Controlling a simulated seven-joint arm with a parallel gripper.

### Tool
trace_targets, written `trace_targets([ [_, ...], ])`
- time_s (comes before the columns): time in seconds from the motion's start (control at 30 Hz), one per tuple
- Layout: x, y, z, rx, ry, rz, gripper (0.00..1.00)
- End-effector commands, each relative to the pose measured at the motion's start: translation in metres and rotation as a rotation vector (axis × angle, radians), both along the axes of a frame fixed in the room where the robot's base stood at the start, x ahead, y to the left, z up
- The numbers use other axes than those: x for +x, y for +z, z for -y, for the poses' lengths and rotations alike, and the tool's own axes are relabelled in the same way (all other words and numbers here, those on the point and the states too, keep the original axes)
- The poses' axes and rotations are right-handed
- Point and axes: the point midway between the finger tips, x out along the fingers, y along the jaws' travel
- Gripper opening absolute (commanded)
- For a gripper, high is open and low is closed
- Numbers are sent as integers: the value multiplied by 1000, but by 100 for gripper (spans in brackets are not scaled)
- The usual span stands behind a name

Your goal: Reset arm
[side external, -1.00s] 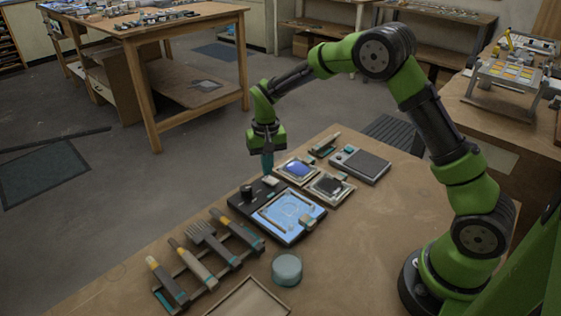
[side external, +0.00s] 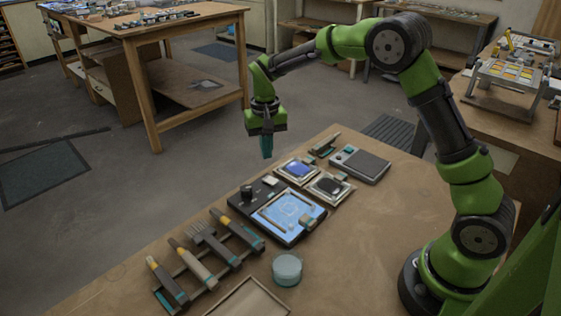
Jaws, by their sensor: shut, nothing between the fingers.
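My gripper (side external: 266,147) points straight down at the end of the green and black arm. Its teal fingers are shut with nothing between them. In the picture it hangs above and behind the far corner of the black device with the lit blue panel (side external: 287,212), apart from everything on the table. My arm reaches over from the right side of the worktable (side external: 370,235).
Small trays with blue (side external: 298,169) and dark (side external: 329,187) contents lie behind the panel. A grey-topped device (side external: 360,164) is at the back. A tool rack (side external: 207,260) stands at left, a round teal-grey container (side external: 287,269) in front. The tabletop before my base is clear.

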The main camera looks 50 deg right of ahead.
Motion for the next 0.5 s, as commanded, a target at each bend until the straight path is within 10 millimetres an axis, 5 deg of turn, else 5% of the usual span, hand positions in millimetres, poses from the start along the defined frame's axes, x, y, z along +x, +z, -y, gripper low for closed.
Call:
trace_targets([
  [0.2, -15, -10, -3, 15, 38, -4, 0],
  [0.5, -91, 58, -17, 89, 100, 150, 0],
])
